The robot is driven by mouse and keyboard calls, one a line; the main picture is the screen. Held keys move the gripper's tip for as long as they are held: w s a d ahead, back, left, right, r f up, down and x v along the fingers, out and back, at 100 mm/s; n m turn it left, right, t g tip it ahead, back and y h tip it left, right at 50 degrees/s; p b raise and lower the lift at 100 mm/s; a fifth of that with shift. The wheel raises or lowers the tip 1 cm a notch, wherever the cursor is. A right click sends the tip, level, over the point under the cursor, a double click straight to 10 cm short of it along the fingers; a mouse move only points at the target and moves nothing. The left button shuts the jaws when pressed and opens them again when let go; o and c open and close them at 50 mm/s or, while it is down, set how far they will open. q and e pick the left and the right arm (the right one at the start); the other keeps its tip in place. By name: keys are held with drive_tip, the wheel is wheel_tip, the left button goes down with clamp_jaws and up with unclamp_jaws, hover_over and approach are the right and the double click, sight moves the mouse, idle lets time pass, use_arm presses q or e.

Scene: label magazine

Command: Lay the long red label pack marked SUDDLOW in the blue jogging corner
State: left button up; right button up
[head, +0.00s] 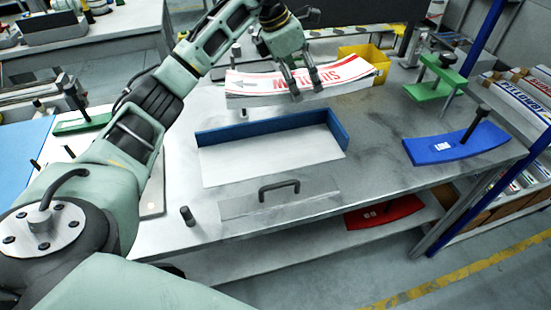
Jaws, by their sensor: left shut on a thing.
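My left gripper (308,92) is shut on a long, curved white label pack (258,86) with red bands. Its red lettering appears upside down in the head view and looks like SUDDLOW, though the fingers cover part of it. The pack shows just behind the blue jogging corner (265,130), apparently above the bench; its exact height is hard to tell. The corner has a long back wall and a short right wall, around a pale, empty floor plate (265,163). My right gripper is not in view.
A yellow bin (368,55) stands behind the pack. A blue curved piece with a black handle (455,146) and a green one (436,83) sit to the right. A black bar handle (279,190) stands in front of the corner. A red piece (384,213) lies on the lower shelf.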

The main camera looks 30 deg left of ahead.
use_arm(q)
drive_tip(key=shift+s+f+p, duration=1.15)
drive_tip(key=shift+s+f, duration=1.5)
drive_tip(key=shift+s, duration=0.25)
drive_tip(key=shift+s+f+p, duration=1.1)
drive_tip(key=shift+s+f, duration=1.5)
drive_tip(key=shift+s, duration=0.3)
drive_tip(key=shift+f, duration=0.1)
drive_tip(key=shift+f+b, duration=0.6)
drive_tip(key=shift+b, duration=0.15)
drive_tip(key=o, duration=1.7)
drive_tip(key=shift+s, duration=0.1)
drive_tip(key=shift+o, duration=0.2)
